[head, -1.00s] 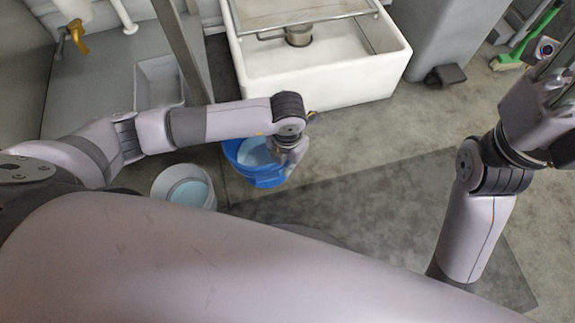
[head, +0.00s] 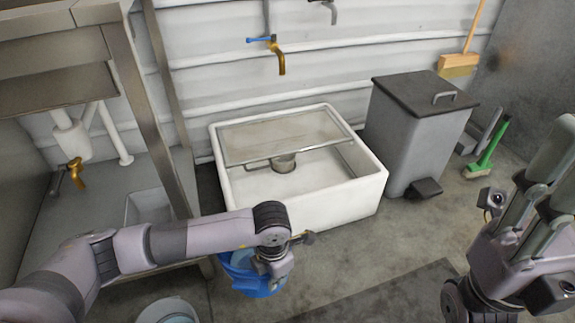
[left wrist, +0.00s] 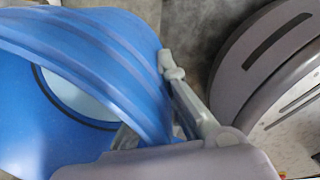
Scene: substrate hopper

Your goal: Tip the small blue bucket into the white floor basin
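The blue bucket (head: 258,285) is near the floor in front of the white floor basin (head: 335,206), partly hidden by my left arm. My left gripper (head: 274,262) is at the bucket's right rim. In the left wrist view, its fingers (left wrist: 150,105) lie on both sides of the bucket wall (left wrist: 110,50), shut on it. A pale blue surface (left wrist: 75,100) shows inside the bucket. The basin has a grate across its back part and a drain fitting inside. My right gripper (head: 548,185) is at the right edge, away from bucket and basin; its finger gap is unclear.
A pale bucket (head: 168,312) stands left of the blue one, cut off below. A metal sink stand (head: 150,100) is at the left, a grey pedal bin (head: 415,130) right of the basin. A brass tap (head: 281,60) is above the basin. Floor before the bin is clear.

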